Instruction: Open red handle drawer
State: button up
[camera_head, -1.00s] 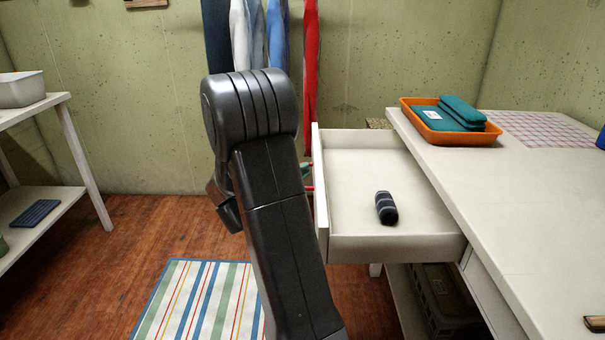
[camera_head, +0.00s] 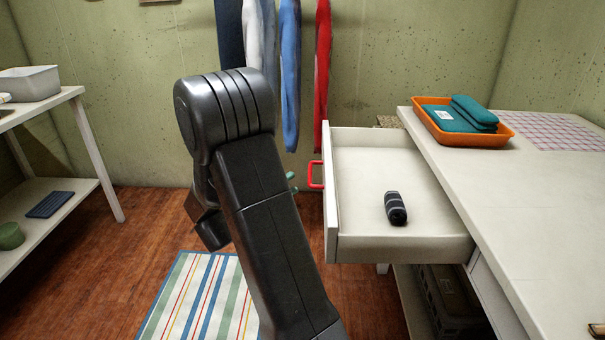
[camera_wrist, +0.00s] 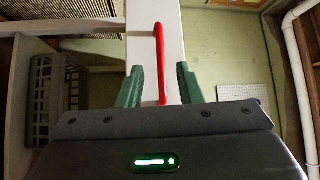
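The drawer (camera_head: 400,248) stands pulled out from the white table in the head view. Its red handle (camera_head: 315,175) is on the drawer's left-facing front and shows clear of my gripper. In the wrist view the red handle (camera_wrist: 160,62) runs upright in the picture on the pale drawer front. My gripper (camera_wrist: 160,82) has its two green fingers apart, one on each side of the handle in the picture, with gaps on both sides. It holds nothing. In the head view my arm hides most of the gripper; only a green fingertip shows left of the handle.
A dark striped rolled item (camera_head: 396,208) lies in the drawer. An orange tray (camera_head: 470,139) with teal items sits on the table (camera_head: 520,200). A striped rug (camera_head: 205,290) lies on the floor. A white shelf (camera_head: 50,112) stands at left. Clothes (camera_head: 290,75) hang behind.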

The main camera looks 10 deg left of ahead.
aim_at(311, 171)
jog(key=v, duration=0.5)
jog(key=shift+a+f, duration=0.1)
jog(key=b+x, duration=0.2)
jog(key=x, duration=1.2)
jog(key=shift+s, duration=0.15)
